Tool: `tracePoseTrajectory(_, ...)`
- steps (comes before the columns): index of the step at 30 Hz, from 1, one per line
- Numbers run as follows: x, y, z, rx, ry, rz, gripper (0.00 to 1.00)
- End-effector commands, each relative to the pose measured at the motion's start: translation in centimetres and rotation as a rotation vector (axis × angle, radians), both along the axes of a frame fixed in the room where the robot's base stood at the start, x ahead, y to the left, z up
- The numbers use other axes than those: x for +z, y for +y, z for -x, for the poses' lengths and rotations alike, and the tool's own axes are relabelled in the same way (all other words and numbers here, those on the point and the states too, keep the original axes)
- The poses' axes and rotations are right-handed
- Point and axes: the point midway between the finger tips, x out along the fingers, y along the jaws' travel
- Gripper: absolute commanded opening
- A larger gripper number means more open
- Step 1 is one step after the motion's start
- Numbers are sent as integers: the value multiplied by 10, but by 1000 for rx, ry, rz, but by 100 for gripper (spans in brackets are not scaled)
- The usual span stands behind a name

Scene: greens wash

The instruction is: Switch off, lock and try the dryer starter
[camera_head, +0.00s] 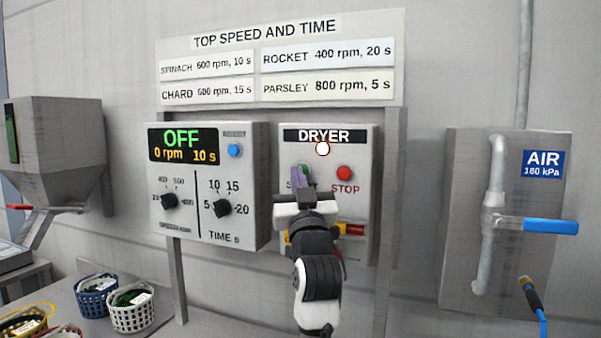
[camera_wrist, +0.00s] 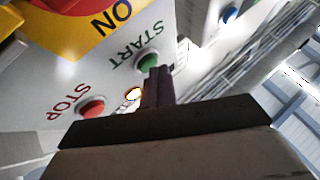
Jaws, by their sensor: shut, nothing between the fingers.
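The dryer starter (camera_head: 367,145) is a grey box with a pale lamp (camera_head: 322,148) ringed in orange and a red STOP button (camera_head: 344,173). My gripper (camera_head: 299,174) is shut and empty, its fingertips at the green START button (camera_wrist: 148,62); I cannot tell whether they press it. In the head view the fingers cover most of that button. A yellow plate with a red switch handle (camera_head: 355,230) sits lower on the box, partly hidden by my gripper. In the wrist view the yellow plate (camera_wrist: 100,22) shows ON. I cannot make out a lock.
A control box (camera_head: 255,225) on the left reads OFF, 0 rpm, 10 s. An air panel (camera_head: 460,190) with a blue-handled valve (camera_head: 550,226) is at right. Baskets (camera_head: 132,318) stand low on the left. A sign board (camera_head: 390,60) hangs above. Wall space lies between starter and air panel.

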Motion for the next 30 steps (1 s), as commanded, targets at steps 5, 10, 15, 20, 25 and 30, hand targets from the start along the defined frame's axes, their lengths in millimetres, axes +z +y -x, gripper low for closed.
tracePoseTrajectory(5, -1, 4, 9, -1, -1, 1, 0)
tracePoseTrajectory(10, -1, 4, 11, -1, 1, 0, 0)
tracePoseTrajectory(15, -1, 4, 11, -1, 0, -1, 0)
tracePoseTrajectory(20, -1, 9, 21, 1, -1, 0, 0)
tracePoseTrajectory(25, -1, 15, 37, 1, -2, 0, 0)
tracePoseTrajectory(30, -1, 21, 51, 0, -1, 0, 0)
